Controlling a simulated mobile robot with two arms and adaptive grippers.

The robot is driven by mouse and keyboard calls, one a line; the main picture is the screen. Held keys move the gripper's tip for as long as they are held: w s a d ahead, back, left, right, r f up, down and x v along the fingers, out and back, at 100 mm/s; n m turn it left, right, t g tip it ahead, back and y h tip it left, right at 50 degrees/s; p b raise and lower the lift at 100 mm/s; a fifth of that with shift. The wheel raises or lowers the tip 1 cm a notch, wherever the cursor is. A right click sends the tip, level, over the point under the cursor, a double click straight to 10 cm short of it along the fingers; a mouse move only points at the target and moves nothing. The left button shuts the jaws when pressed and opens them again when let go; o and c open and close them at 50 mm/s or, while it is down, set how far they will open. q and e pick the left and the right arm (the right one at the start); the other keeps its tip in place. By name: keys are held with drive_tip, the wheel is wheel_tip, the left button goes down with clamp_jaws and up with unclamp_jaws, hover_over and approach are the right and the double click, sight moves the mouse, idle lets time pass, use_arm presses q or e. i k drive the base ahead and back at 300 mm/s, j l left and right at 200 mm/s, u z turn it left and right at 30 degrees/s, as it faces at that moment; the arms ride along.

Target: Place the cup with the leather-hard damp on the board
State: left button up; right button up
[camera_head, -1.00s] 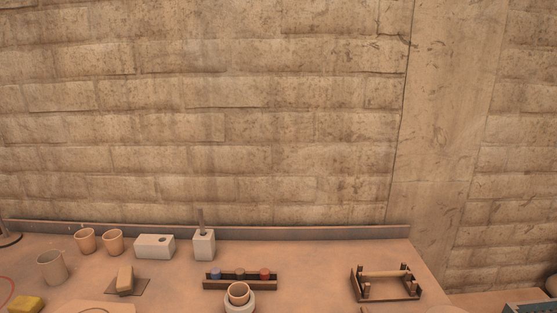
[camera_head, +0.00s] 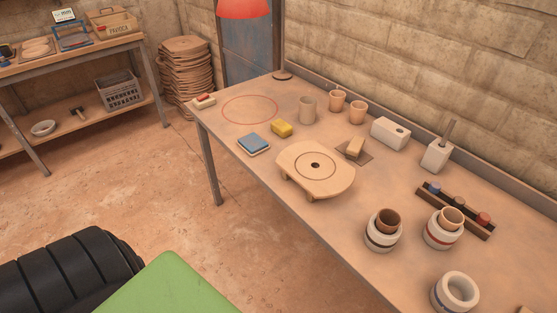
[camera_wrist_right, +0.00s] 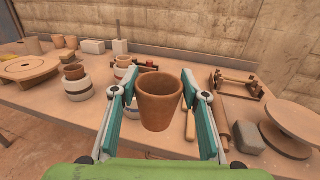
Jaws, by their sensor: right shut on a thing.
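In the right wrist view, a brown clay cup (camera_wrist_right: 159,103) is upright between the teal-padded fingers of my right gripper (camera_wrist_right: 160,110), which is shut on it. My left gripper is in neither current view. A pale wooden board (camera_head: 335,178) with a ring and a centre hole stands on low feet on the table in the head view. It also shows at the left of the right wrist view (camera_wrist_right: 28,71). A darker brown cup (camera_head: 388,220) and a lighter cup (camera_head: 452,218) each sit in a banded white pot. Another white pot (camera_head: 456,292) shows no cup inside.
A rack of coloured jars (camera_head: 455,210) lies right. Bare table (camera_head: 240,108) shows inside a red circle.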

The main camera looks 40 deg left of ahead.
sight(315, 165)
drive_tip(key=i+j+u, duration=0.2)
drive_tip(key=u, duration=0.25)
drive_tip(key=i+j+u, duration=0.1)
drive_tip(key=i+u, duration=0.15)
drive_tip(key=u, duration=0.15)
drive_tip(key=i+u, duration=0.25)
drive_tip(key=u, duration=0.2)
drive_tip(key=i, duration=0.25)
